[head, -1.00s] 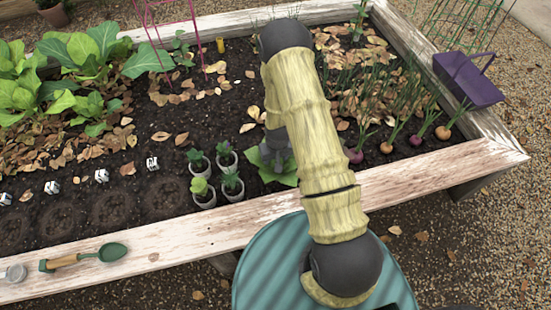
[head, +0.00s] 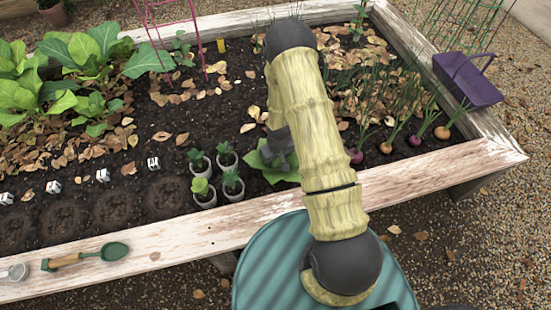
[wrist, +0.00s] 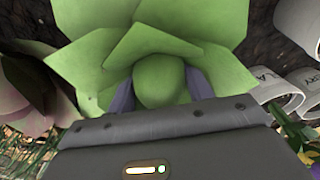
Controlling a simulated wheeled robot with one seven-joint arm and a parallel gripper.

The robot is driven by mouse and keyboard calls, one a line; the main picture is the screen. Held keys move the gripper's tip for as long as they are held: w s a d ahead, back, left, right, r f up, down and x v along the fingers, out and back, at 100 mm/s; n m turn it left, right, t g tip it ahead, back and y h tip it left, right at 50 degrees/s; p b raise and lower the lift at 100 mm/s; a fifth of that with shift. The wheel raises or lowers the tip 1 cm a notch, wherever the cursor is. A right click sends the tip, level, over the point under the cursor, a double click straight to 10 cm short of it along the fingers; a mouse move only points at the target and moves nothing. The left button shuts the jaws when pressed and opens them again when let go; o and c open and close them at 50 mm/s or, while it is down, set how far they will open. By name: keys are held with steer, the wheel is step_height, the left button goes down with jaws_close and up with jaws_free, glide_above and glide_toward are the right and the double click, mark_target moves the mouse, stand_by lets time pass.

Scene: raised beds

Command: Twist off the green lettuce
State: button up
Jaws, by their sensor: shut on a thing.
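The green lettuce (head: 256,163) sits at the soil near the front plank of the raised bed, partly hidden behind my arm in the head view. In the wrist view its broad leaves (wrist: 155,42) spread around a rounded heart (wrist: 159,80). My gripper (head: 279,146) points down onto the lettuce from above. In the wrist view the dark fingers of my gripper (wrist: 160,92) press against both sides of the heart, shut on it. The base of the lettuce and its contact with the soil are hidden.
Small potted seedlings (head: 214,177) stand close left of the lettuce; white labelled pots (wrist: 283,97) show at right in the wrist view. A purple-red leafy plant (wrist: 28,95) is at left there. Onions (head: 386,147) grow to the right. A purple trug (head: 470,82) sits on the bed edge.

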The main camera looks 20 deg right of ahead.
steer(key=shift+n+p, duration=0.3)
steer(key=shift+n, duration=0.6)
steer(key=shift+n+p, duration=0.4)
steer(key=shift+n, duration=0.7)
steer(key=shift+n, duration=0.4)
